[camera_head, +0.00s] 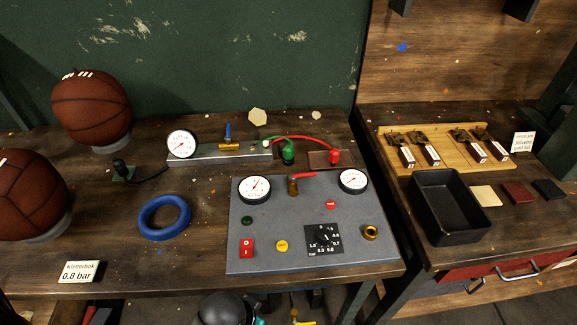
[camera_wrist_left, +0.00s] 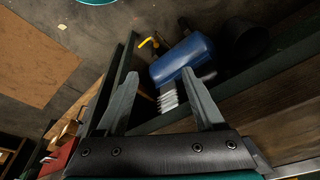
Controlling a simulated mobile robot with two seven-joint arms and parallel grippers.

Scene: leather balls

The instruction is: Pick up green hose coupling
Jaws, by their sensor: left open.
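My left gripper's fingers cannot be made out in the head view. My right gripper is in neither view.
A red coupling (camera_head: 334,157) with a red hose stands just right of the green one. A blue ring (camera_head: 164,217) and two leather balls (camera_head: 91,105) lie left. A black tray (camera_head: 449,206) is on the right bench. A blue cylinder (camera_wrist_left: 182,60) shows under the bench.

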